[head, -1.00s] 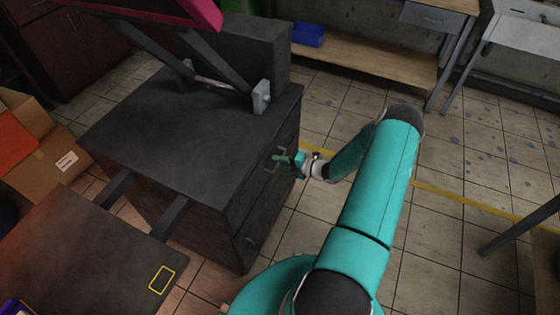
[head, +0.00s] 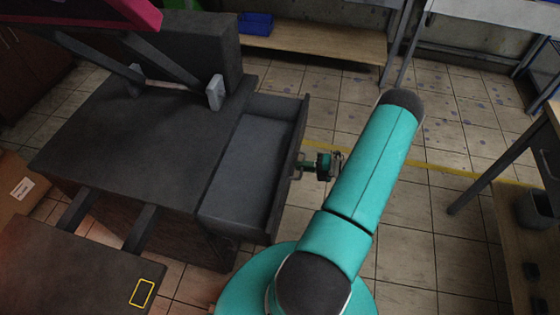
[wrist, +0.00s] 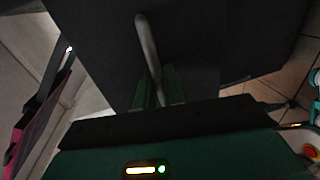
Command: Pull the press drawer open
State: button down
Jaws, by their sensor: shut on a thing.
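The press (head: 150,135) is a dark grey cabinet on the left of the head view. Its drawer (head: 243,170) stands pulled out to the right, and its inside looks empty. My gripper (head: 302,163) is at the outer side of the drawer front, shut on the drawer handle. In the wrist view the handle (wrist: 149,50) is a grey bar running down between the green fingers of my gripper (wrist: 157,92), in front of the dark drawer front (wrist: 210,50). The fingertips are partly hidden behind the wrist housing.
A dark platform (head: 70,262) with a yellow outline joins the press at lower left. A cardboard box (head: 18,195) sits at the left edge. A wooden bench (head: 320,42) with a blue bin (head: 256,23) stands behind. Tiled floor (head: 400,215) is open to the right.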

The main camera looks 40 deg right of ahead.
jog(key=v, duration=0.2)
jog(key=f+v, duration=0.1)
jog(key=v, duration=0.2)
jog(key=shift+s+d, duration=0.3)
jog(key=shift+d, duration=0.05)
jog(key=c, duration=1.9)
grip_release()
jog(key=v, duration=1.3)
jog(key=shift+s+d, duration=0.2)
jog(key=shift+s, duration=0.1)
